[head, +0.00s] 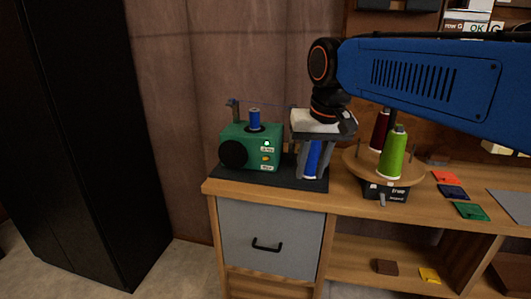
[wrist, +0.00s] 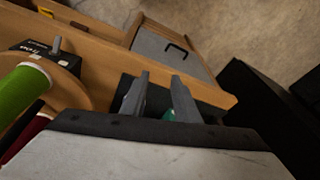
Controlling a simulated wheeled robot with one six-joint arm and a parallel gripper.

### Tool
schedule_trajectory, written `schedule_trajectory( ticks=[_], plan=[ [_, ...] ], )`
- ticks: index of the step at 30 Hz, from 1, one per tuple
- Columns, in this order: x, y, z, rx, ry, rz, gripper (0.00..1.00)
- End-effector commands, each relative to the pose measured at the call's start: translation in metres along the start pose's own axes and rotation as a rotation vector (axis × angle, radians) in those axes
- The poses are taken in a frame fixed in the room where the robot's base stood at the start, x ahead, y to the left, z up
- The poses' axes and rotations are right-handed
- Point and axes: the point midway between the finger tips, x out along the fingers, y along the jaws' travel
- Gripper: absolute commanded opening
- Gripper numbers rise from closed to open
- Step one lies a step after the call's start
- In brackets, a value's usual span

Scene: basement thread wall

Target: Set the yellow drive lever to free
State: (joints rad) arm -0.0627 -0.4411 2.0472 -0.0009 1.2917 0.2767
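The green winder (head: 250,147) stands on a dark mat at the left end of the bench, with a large black knob on its front. A small yellow part (head: 266,158), probably the drive lever, sits on its right front between two small labels, too small to read or to tell its setting. My gripper (head: 313,172) points down just right of the winder, apart from it, fingers spread. A blue thread cone (head: 313,158) shows behind or between the fingers. In the wrist view my gripper (wrist: 160,80) is open and empty, with a bit of green winder (wrist: 168,115) showing between the fingers.
Right of my gripper, a round wooden turntable (head: 355,165) carries a green cone (head: 393,155) and a dark red cone (head: 380,130). Its black base (head: 376,189) has a grey lever (head: 383,199) and labels. Coloured cards lie farther right. A black cabinet (head: 90,130) stands left.

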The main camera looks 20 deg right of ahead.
Motion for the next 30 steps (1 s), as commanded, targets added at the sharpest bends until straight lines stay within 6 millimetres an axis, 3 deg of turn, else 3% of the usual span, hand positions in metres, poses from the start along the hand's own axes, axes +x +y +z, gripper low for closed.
schedule_trajectory(
  ticks=[1,9,18,24,30],
  plan=[
    [-0.009,-0.007,-0.017,0.017,-0.015,0.003,0.28],
    [-0.048,-0.042,-0.090,0.127,-0.098,0.029,0.28],
    [-0.075,-0.083,-0.162,0.244,-0.182,0.072,0.28],
    [-0.083,-0.099,-0.188,0.294,-0.214,0.095,0.28],
    [-0.081,-0.103,-0.194,0.309,-0.223,0.102,0.28]
  ],
)
